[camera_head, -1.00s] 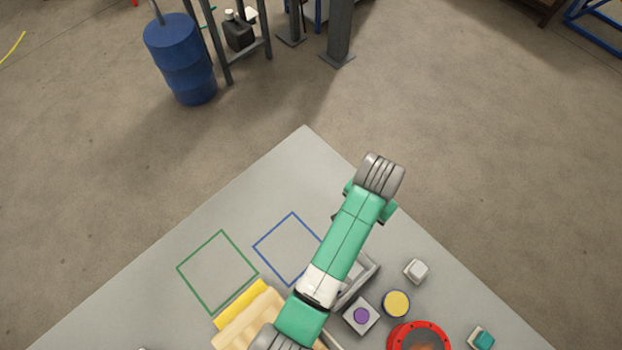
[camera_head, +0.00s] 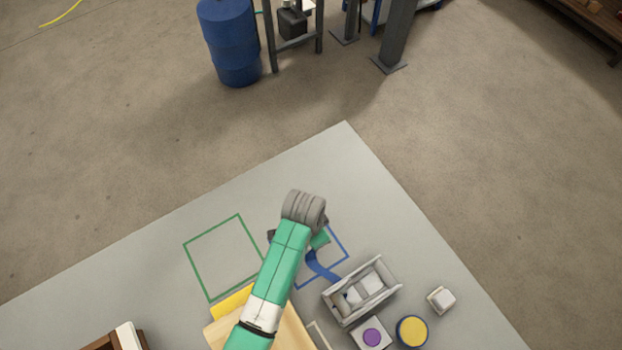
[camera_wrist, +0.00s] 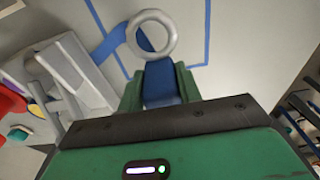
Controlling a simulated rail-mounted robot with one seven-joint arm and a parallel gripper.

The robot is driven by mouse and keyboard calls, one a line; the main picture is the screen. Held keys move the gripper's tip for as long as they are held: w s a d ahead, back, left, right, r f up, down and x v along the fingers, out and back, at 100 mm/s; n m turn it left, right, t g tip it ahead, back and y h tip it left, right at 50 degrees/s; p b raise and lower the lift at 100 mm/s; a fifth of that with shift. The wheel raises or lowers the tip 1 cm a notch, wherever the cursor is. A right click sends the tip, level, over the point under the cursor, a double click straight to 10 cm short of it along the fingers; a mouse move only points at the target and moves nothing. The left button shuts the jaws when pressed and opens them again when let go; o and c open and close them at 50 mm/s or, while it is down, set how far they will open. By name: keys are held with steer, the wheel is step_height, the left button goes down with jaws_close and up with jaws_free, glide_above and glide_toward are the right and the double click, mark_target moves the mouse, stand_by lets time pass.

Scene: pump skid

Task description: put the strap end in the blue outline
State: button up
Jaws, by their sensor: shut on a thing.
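My gripper (camera_wrist: 160,88) is shut on the blue strap end (camera_wrist: 159,80), which sits between its green jaws in the wrist view. A pale grey ring (camera_wrist: 152,36) shows just beyond the jaws, over the strap. In the head view the blue strap (camera_head: 319,267) runs from the grey open holder (camera_head: 362,292) up to my gripper (camera_head: 320,239). My gripper is over the blue outline (camera_head: 341,244), and my arm hides its left part. The outline's lines also show around the ring in the wrist view (camera_wrist: 207,38). Height above the table is hard to tell.
A green outline (camera_head: 192,268) lies left of my arm, with a yellow and tan item (camera_head: 232,301) below it. Near the holder are a purple-topped block (camera_head: 371,337), a yellow-topped round part (camera_head: 412,331) and a small white block (camera_head: 441,299). The far table corner is clear.

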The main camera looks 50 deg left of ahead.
steer(key=shift+f+b, duration=1.4)
steer(key=shift+f, duration=2)
steer(key=o, duration=1)
steer(key=shift+o, duration=0.2)
steer(key=r+p, duration=0.2)
steer(key=r, duration=0.2)
steer(key=s+r+p, duration=0.1)
steer(key=r+p, duration=0.1)
steer(key=r, duration=0.2)
steer(key=r+p, duration=0.2)
steer(key=r, duration=0.2)
steer(key=shift+s+r, duration=0.15)
